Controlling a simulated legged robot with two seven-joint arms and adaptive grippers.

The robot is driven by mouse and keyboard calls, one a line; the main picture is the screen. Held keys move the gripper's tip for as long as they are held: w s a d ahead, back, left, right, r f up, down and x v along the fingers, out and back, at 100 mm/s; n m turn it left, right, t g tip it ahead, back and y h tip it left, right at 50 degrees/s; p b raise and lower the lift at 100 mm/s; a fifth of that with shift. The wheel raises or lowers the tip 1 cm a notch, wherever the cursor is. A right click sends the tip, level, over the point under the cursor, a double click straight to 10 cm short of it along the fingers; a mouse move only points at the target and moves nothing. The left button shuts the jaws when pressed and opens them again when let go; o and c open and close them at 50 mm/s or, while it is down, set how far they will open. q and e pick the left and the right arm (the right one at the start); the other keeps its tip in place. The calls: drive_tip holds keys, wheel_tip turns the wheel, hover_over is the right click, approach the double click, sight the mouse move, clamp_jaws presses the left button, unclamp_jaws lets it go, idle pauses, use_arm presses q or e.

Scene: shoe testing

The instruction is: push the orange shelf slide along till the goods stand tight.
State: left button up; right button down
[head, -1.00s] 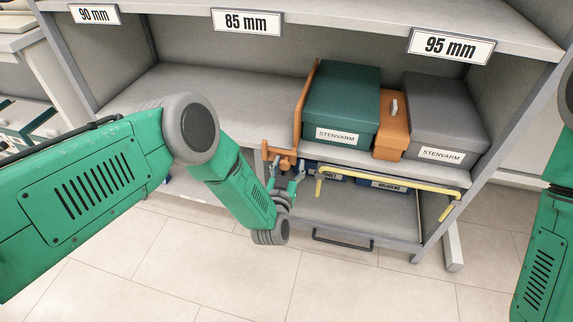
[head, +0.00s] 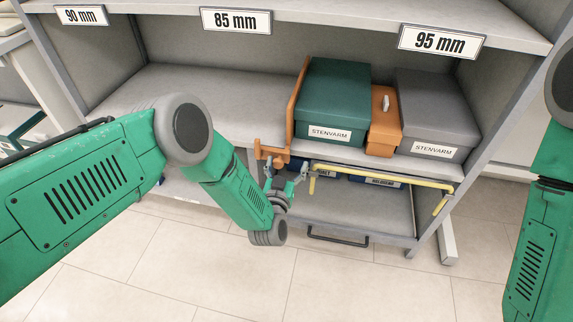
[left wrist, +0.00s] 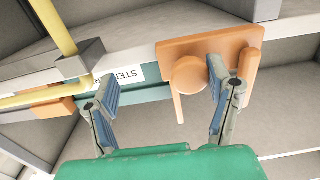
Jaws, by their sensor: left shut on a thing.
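The orange shelf slide (head: 298,103) stands upright on the shelf, close along the left side of the green STENVARM box (head: 333,100); I cannot tell whether they touch. Its orange front part (head: 268,152) sticks out over the shelf edge. To the right stand an orange box (head: 383,122) with a pale knob and a grey STENVARM box (head: 436,110), close side by side. My left gripper (head: 285,178) is at the slide's front part and shut on it. The left wrist view shows the orange part with its round knob (left wrist: 190,75) between the fingers. My right gripper is out of view.
A yellow rail (head: 380,174) runs below the shelf edge, right of my left gripper. Blue boxes (head: 385,181) lie on the lower level behind it, above a dark handle (head: 337,240). The shelf left of the slide is bare (head: 215,90).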

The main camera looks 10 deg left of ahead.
use_arm(q)
drive_tip(key=shift+o, duration=0.5)
drive_tip(key=shift+s+d+f+h, duration=0.1)
drive_tip(key=shift+d+h, duration=0.05)
drive_tip(key=shift+d, duration=0.3)
drive_tip(key=shift+s+d+h, duration=0.1)
drive_tip(key=shift+d+h, duration=0.05)
drive_tip(key=shift+d, duration=0.25)
drive_tip(key=shift+a, duration=0.3)
drive_tip(key=shift+c, duration=0.6)
drive_tip(key=s+a+p, duration=0.1)
drive_tip(key=s+p, duration=0.7)
drive_tip(key=s, duration=0.7)
drive_tip(key=shift+s+r, duration=0.2)
drive_tip(key=shift+s, duration=0.05)
drive_tip(key=shift+r, duration=0.1)
